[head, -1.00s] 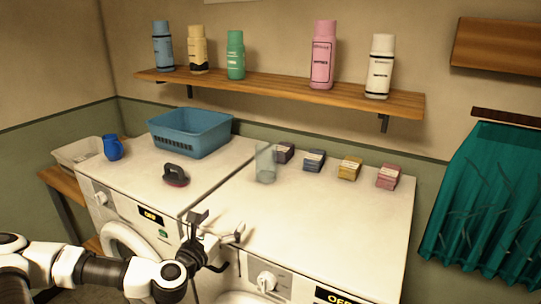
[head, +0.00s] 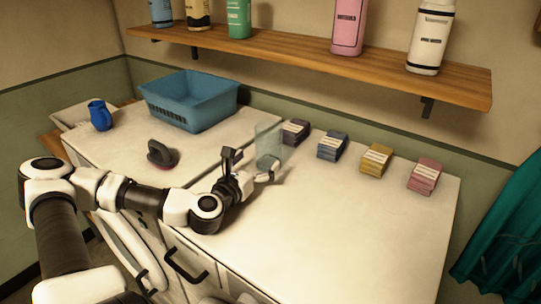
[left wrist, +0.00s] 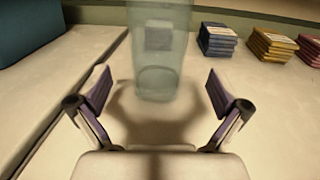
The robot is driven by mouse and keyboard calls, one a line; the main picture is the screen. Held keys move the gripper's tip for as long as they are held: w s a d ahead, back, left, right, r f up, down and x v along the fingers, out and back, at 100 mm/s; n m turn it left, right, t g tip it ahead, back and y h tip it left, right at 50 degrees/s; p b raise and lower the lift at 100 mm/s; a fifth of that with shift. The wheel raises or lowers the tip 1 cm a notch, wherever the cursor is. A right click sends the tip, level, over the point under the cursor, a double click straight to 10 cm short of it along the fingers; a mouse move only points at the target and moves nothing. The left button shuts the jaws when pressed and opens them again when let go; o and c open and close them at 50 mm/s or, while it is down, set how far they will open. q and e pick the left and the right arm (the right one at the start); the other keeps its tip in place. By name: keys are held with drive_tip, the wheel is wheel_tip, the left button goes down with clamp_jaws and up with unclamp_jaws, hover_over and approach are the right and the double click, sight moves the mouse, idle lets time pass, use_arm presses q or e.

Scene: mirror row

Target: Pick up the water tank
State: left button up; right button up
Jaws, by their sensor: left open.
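The water tank is a clear, pale green, upright container (head: 269,143) on the white machine top, near the seam between the two machines. In the left wrist view the tank (left wrist: 160,60) stands straight ahead, centred between my fingers and a little beyond their tips; its top is cut off by the picture edge. My left gripper (head: 252,168) is open and empty, just in front of the tank, low over the machine top. Its two fingers show apart in the left wrist view (left wrist: 158,92). My right gripper is not in view.
Behind the tank is a dark stack of boxes (head: 295,131), with blue (head: 333,145), yellow (head: 375,160) and pink (head: 425,176) stacks to its right. A blue basket (head: 190,100), a dark iron-like object (head: 162,154) and a blue jug (head: 100,115) stand left. The front right top is clear.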

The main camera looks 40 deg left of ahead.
sight(263, 158)
use_arm(q)
drive_tip(key=shift+w+f, duration=0.15)
drive_tip(key=shift+w, duration=0.05)
drive_tip(key=shift+w+a+b, duration=0.1)
drive_tip(key=shift+w+b, duration=0.25)
drive_tip(key=shift+b, duration=0.05)
drive_tip(key=shift+w+a+f+b, duration=0.2)
drive_tip(key=shift+w+b, duration=0.3)
drive_tip(key=shift+w+a+f+b, duration=0.15)
drive_tip(key=shift+w+b, duration=0.3)
drive_tip(key=shift+b, duration=0.05)
drive_tip(key=shift+w+a+r, duration=0.15)
drive_tip(key=shift+w+r, duration=0.05)
drive_tip(key=shift+w, duration=0.2)
drive_tip(key=shift+w+a+r, duration=0.1)
drive_tip(key=shift+w+r, duration=0.1)
drive_tip(key=shift+w, duration=0.2)
drive_tip(key=shift+x, duration=0.8)
drive_tip(key=shift+c, duration=0.8)
drive_tip(key=shift+s+r, duration=0.1)
drive_tip(key=c, duration=0.6)
drive_tip(key=shift+d, duration=0.1)
drive_tip(key=c, duration=0.6)
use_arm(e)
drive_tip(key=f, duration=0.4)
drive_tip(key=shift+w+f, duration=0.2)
